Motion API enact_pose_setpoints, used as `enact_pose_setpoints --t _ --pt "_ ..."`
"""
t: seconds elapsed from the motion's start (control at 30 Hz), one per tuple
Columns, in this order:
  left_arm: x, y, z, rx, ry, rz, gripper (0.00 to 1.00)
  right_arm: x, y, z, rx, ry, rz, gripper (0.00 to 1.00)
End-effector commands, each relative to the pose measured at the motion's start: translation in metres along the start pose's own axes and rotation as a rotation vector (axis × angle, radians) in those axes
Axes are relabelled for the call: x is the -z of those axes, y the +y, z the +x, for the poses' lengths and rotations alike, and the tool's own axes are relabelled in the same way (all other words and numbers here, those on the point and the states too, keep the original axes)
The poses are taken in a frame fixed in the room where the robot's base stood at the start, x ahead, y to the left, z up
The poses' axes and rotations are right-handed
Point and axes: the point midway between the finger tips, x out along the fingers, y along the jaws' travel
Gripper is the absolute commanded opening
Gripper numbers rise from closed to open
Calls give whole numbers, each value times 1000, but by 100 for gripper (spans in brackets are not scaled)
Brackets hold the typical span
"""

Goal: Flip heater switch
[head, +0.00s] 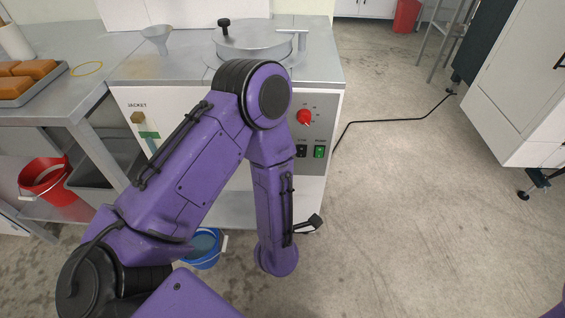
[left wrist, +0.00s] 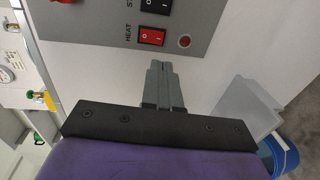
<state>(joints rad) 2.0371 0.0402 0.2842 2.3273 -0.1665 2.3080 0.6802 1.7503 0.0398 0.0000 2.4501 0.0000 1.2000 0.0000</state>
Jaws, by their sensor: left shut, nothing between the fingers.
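The red heater switch (left wrist: 152,37), labelled HEAT, sits on a grey control panel (left wrist: 95,20) in the left wrist view. A small round red lamp (left wrist: 184,41) is beside it, and a black rocker switch (left wrist: 156,6) is above it. My left gripper (left wrist: 159,66) is shut and empty. Its fingertips point at the panel's edge just below the heater switch, seemingly apart from it. In the head view my purple arm covers part of the panel (head: 312,130); I cannot make out the heater switch or the left gripper there. The right gripper is out of view.
The panel also has a red knob (head: 304,117) and a green switch (head: 319,152). A lidded pot (head: 255,42) and funnel (head: 156,38) top the machine. A blue bucket (head: 204,250) stands below.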

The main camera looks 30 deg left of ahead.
Motion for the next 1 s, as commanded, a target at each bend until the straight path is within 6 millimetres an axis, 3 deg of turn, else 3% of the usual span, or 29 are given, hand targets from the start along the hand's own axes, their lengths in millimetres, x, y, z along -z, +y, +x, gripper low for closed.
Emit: enact_pose_setpoints --t 0.2,0.43,0.6,0.9,1.0 --pt "1 0 49 -2 4 -2 0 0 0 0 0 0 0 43" --pt "1 0 89 0 2 0 0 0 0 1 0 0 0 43" --pt "1 0 100 0 1 1 0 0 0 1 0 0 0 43" --pt "0 0 101 0 -1 2 0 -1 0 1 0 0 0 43" --pt "-8 -5 104 -18 -15 3 0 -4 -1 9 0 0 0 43"
